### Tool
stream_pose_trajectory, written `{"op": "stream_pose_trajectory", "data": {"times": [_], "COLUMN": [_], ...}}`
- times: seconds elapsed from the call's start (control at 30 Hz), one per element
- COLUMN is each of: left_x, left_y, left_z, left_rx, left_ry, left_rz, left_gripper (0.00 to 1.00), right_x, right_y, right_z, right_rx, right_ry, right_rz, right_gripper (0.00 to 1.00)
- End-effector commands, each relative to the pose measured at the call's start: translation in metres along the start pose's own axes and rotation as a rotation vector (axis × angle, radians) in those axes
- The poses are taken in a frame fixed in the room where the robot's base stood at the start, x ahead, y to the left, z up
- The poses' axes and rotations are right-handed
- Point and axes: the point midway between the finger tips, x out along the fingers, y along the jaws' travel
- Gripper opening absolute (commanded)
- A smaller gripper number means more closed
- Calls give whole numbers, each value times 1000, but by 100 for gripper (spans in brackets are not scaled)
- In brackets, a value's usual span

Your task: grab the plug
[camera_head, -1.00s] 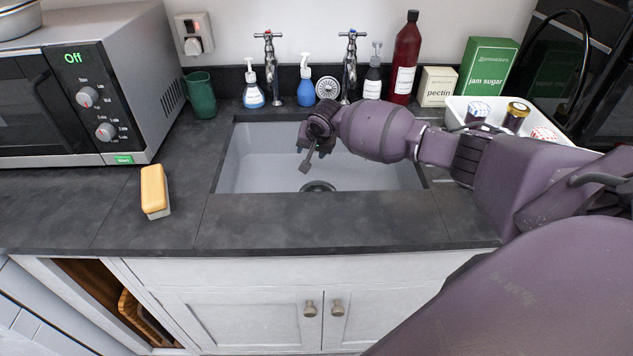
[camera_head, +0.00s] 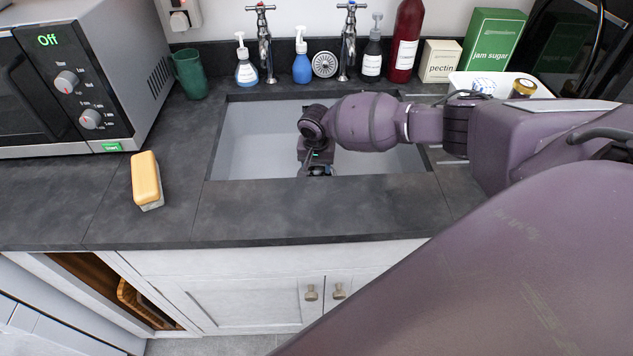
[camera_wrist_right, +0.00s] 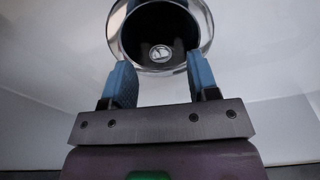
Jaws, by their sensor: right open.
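My right gripper (camera_head: 318,170) points down into the pale sink (camera_head: 255,140), low over the drain. In the right wrist view the gripper (camera_wrist_right: 161,75) is open, its two blue fingers apart with nothing between them. Just beyond the fingertips is the drain (camera_wrist_right: 160,8), a shiny metal ring around a dark hollow. A small round pale metal piece (camera_wrist_right: 160,52) shows inside the hollow; I cannot tell whether it is the plug. In the head view my arm and gripper mostly hide the drain. My left gripper is not in view.
A round metal strainer-like disc (camera_head: 325,64) leans at the back between two taps (camera_head: 264,45). Soap bottles (camera_head: 302,62), a red bottle (camera_head: 405,45) and boxes line the back. A sponge-like block (camera_head: 146,180) lies left of the sink. The front counter is clear.

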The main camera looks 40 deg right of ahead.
Motion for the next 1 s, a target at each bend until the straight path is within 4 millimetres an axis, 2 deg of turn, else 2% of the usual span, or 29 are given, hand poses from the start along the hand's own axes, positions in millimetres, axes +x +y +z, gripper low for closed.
{"op": "stream_pose_trajectory", "data": {"times": [0.1,0.3,0.63,0.9,1.0], "left_x": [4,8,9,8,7], "left_y": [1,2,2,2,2], "left_z": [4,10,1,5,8], "left_rx": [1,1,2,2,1], "left_ry": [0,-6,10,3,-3], "left_rz": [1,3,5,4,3], "left_gripper": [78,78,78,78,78], "right_x": [20,43,45,45,45], "right_y": [0,0,0,0,0], "right_z": [3,3,2,2,2], "right_rx": [0,0,1,1,1], "right_ry": [-3,-2,0,0,0], "right_rz": [4,1,0,0,0], "right_gripper": [54,54,53,12,0]}}
